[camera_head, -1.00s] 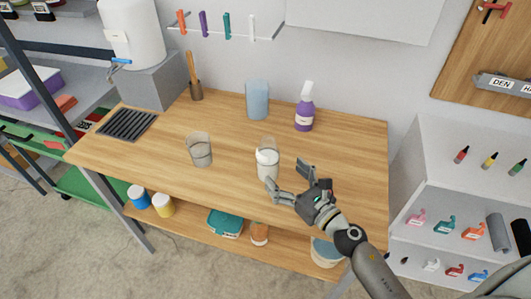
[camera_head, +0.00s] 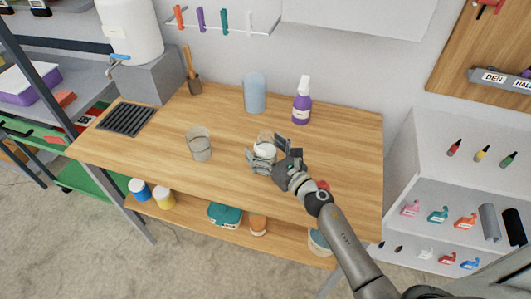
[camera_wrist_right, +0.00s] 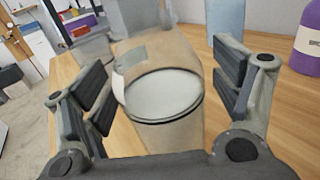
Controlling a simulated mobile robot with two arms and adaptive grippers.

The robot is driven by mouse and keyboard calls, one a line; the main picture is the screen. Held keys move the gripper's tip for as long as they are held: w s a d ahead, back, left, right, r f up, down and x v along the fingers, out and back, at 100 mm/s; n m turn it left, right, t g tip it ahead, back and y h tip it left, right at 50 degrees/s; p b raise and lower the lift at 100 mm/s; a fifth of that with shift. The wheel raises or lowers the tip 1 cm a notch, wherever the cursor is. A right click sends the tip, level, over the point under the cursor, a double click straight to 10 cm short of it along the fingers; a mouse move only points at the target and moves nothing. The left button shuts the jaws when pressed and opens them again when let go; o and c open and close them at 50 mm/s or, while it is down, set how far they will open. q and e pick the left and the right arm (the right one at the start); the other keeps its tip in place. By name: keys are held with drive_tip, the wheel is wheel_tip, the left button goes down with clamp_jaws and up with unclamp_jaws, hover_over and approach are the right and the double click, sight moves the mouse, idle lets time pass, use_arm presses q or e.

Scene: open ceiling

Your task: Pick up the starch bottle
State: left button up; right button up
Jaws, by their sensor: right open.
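My right gripper (camera_head: 276,161) is open, with its fingers on either side of a clear container with a pale, whitish disc (camera_head: 264,150) at the table's front middle. In the right wrist view this container (camera_wrist_right: 165,97) stands between the two open fingers, with gaps at both sides. A tan, see-through wall with a grey label rises behind the disc; I cannot tell if it is a separate glass. A purple spray bottle (camera_head: 302,107) with a white head stands upright at the back right. No label is readable, so I cannot tell which is the starch bottle. My left gripper is out of view.
The wooden table (camera_head: 225,170) also holds a clear glass (camera_head: 199,145), a blue tumbler (camera_head: 254,92), a brush holder (camera_head: 193,86) and a dark grate (camera_head: 127,119). A small red thing (camera_head: 322,186) shows by my right arm. White shelves (camera_head: 445,185) stand at the right.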

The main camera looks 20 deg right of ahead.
drive_tip(key=shift+s, duration=0.1)
drive_tip(key=shift+c, duration=1)
drive_tip(key=c, duration=1)
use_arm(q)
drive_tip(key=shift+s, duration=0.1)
use_arm(e)
drive_tip(key=shift+r, duration=0.1)
drive_tip(key=shift+c, duration=0.7)
